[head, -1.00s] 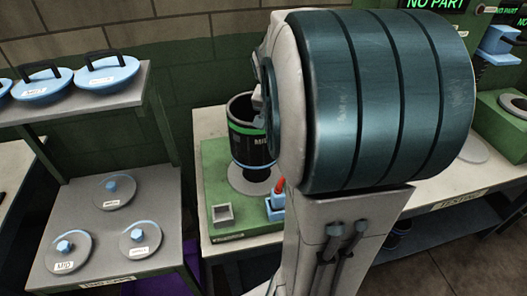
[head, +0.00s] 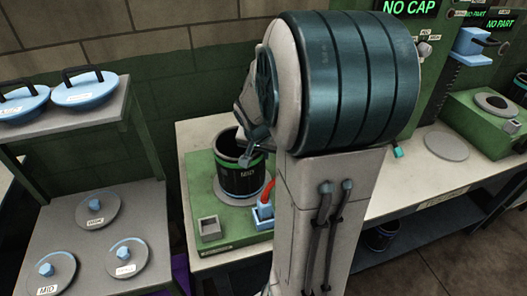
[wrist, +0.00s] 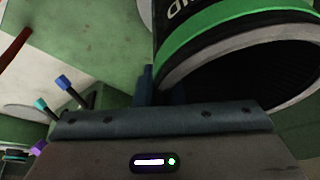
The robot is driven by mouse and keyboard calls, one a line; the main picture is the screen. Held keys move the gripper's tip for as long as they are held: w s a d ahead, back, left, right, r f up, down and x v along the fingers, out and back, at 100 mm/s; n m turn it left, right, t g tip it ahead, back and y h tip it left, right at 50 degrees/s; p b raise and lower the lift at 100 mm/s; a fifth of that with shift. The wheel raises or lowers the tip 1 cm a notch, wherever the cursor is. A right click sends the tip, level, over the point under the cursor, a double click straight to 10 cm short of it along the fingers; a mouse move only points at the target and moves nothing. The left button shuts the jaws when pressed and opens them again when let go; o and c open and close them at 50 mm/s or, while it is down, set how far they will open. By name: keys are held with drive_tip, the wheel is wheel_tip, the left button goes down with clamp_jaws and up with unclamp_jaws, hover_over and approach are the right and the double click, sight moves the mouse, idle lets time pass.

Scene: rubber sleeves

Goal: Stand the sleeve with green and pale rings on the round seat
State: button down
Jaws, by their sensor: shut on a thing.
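The sleeve (head: 241,182) is a black open cylinder labelled MID, with a green ring near its top. It stands upright over the round seat (head: 219,194), a grey disc on the green block. The sleeve's lower edge is at or very near the disc; I cannot tell if it touches. My gripper (head: 248,158) is shut on the sleeve's wall at its upper rim, on the right side. In the wrist view the sleeve (wrist: 225,28) shows its green band, a pale rim and a dark inside. My fingers (wrist: 160,88) are mostly hidden there.
A red lever on a blue block (head: 264,212) stands close at the sleeve's right. Lidded discs lie on the grey rack (head: 75,210) at left. Signs read NO CAP (head: 408,8) and NO PART.

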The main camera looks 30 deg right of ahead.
drive_tip(key=c, duration=1.5)
unclamp_jaws()
drive_tip(key=v, duration=1.2)
drive_tip(key=s+a+f+n+y, duration=0.3)
drive_tip(key=s+a+n, duration=0.6)
drive_tip(key=a, duration=0.5)
drive_tip(key=shift+s+a+n+t, duration=0.3)
drive_tip(key=shift+s+a+n, duration=0.1)
drive_tip(key=shift+s, duration=0.65)
